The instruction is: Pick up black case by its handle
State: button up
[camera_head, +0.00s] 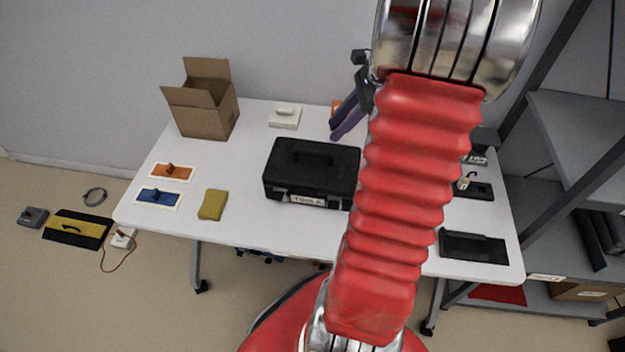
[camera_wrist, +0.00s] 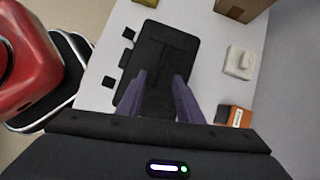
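The black case (camera_head: 312,182) lies flat and closed on the white table, with a labelled front. Its dark handle (camera_head: 313,158) lies on the lid. In the wrist view the case (camera_wrist: 168,48) is below and ahead of my fingers; the handle is hard to make out there, black on black. My gripper (camera_head: 340,128) shows purple fingers behind and right of the case in the head view, partly hidden by my red arm. In the wrist view my gripper (camera_wrist: 159,76) has its fingers apart with nothing held between them.
A grey shelf (camera_head: 575,120) stands right. An orange item (camera_wrist: 236,115) sits near my fingers.

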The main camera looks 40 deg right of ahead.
aim_at(312, 152)
jog(key=x, duration=0.7)
jog(key=shift+a+f, duration=0.1)
jog(key=shift+f, duration=0.05)
jog(key=shift+w+f, duration=0.1)
jog(key=shift+x, duration=2.55)
jog(key=shift+c, duration=0.5)
grip_shut()
